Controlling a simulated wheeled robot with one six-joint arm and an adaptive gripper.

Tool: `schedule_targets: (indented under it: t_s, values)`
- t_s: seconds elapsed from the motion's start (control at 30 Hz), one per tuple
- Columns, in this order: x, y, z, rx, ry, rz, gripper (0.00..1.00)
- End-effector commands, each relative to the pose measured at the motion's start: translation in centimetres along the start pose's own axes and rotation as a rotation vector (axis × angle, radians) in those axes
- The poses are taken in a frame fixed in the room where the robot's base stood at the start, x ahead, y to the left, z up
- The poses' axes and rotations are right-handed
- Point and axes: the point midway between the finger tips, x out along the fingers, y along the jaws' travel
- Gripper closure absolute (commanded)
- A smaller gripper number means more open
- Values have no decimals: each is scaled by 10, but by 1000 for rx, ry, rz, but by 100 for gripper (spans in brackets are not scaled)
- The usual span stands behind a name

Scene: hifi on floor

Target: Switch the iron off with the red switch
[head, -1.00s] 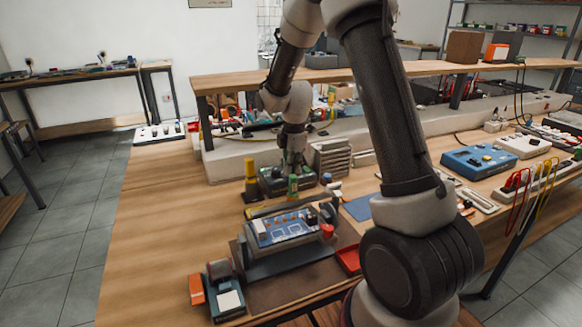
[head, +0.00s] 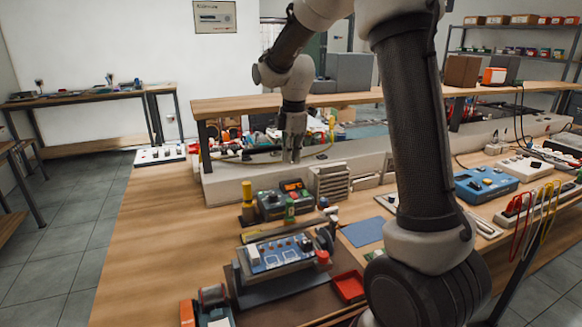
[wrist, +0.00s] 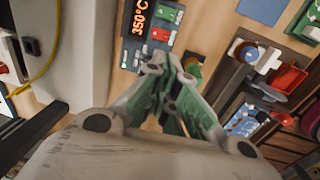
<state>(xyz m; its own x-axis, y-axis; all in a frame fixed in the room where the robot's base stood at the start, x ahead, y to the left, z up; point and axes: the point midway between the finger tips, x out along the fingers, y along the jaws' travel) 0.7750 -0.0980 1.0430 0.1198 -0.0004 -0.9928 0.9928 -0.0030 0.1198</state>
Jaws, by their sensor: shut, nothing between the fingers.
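The soldering station (head: 272,204) is a dark box on the bench, left of the grey stacked trays in the head view. In the wrist view its display (wrist: 141,18) glows orange and reads 350°C. A small red switch (wrist: 160,35) sits on the panel beside the display, with green parts next to it. My gripper (head: 292,158) is shut and empty, above and behind the station in the head view. In the wrist view my gripper's fingertips (wrist: 166,62) meet near the panel's lower edge in the picture, apart from the red switch.
A circuit board in a holder (head: 275,254) stands in front of the station. A yellow-topped bottle (head: 247,200) stands at its left and grey stacked trays (head: 331,182) at its right. A red tray (head: 348,287) lies nearer. The bench's left side is clear.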

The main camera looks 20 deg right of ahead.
Motion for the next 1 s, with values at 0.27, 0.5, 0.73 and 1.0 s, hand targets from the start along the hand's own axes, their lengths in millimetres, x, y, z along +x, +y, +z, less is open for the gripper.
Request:
schedule_targets:
  t_s: [0.27,0.5,0.73,1.0]
  values:
    - [-5,0,0,0,0,0,100]
    - [-7,11,4,1,0,2,100]
    - [-8,15,5,0,0,2,100]
    - [12,15,5,0,0,-1,100]
